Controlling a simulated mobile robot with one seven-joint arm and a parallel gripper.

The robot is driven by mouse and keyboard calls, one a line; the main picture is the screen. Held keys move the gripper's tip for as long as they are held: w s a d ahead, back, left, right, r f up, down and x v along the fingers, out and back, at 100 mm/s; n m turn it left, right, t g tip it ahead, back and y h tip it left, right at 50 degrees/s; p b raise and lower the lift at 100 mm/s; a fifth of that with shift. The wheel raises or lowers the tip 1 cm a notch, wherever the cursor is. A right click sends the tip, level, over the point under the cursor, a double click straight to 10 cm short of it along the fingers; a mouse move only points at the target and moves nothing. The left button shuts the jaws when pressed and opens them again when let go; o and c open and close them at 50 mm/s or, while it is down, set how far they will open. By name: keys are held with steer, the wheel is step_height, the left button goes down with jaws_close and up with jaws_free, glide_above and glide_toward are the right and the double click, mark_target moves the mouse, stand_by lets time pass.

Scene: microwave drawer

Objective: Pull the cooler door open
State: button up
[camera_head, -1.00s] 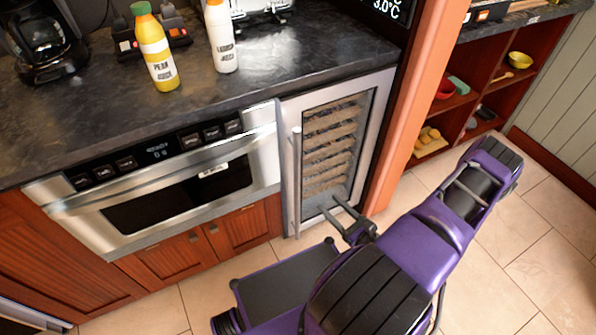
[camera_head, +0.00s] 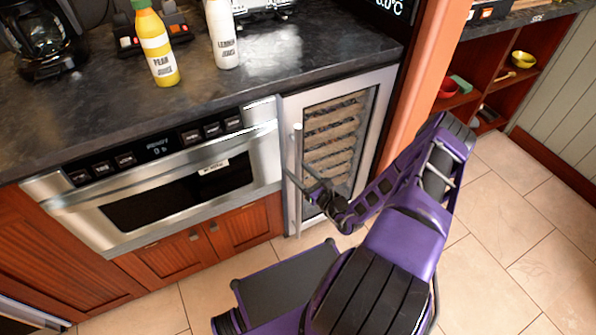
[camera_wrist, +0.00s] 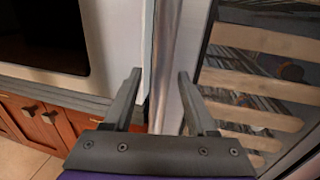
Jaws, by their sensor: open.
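The cooler door (camera_head: 377,125) has a steel frame and a glass pane with wooden racks behind it. It is closed, under the counter. Its upright bar handle (camera_head: 297,150) runs along the left edge of the door. My gripper (camera_head: 307,174) is open at the handle's middle to lower part. In the wrist view, the handle (camera_wrist: 180,60) rises between the two fingertips of my gripper (camera_wrist: 160,78), nearer the right finger. I cannot tell whether a finger touches it.
A steel microwave drawer (camera_head: 170,185) is left of the cooler, above wooden cabinet doors (camera_head: 245,228). An orange post (camera_head: 425,85) stands right of the cooler. Bottles, including a yellow one (camera_head: 155,45), stand on the dark counter (camera_head: 270,75). Tiled floor (camera_head: 500,240) is clear at right.

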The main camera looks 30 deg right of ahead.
jaws_close()
stand_by(0.3)
stand_by(1.1)
